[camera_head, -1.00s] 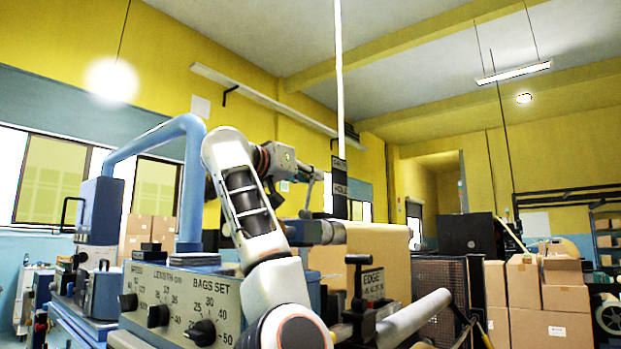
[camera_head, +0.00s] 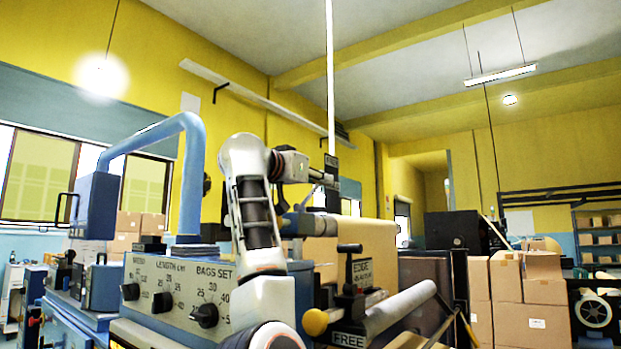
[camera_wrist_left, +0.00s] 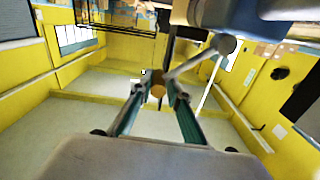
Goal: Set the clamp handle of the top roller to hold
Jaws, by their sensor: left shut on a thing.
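My left gripper (camera_head: 324,179) is at the upper roller of the machine, in front of the dark label plate (camera_head: 331,161). In the left wrist view its two teal fingers (camera_wrist_left: 158,95) converge on a small brownish knob (camera_wrist_left: 158,90), which appears to be the clamp handle's end. A grey lever with a round end (camera_wrist_left: 227,44) runs down close to the fingertips. In the head view the grey clamp lever (camera_head: 306,200) shows just below the gripper. The plate's lower part is covered, and the handle's exact setting is hard to tell. My right gripper is in neither view.
The brown kraft roll (camera_head: 372,245) is below and right of the gripper. A lower roller (camera_head: 400,308) has a yellow knob (camera_head: 315,322) and a FREE label (camera_head: 348,340). A blue control box (camera_head: 185,290) with dials stands left. Cardboard boxes (camera_head: 530,310) are stacked at the right.

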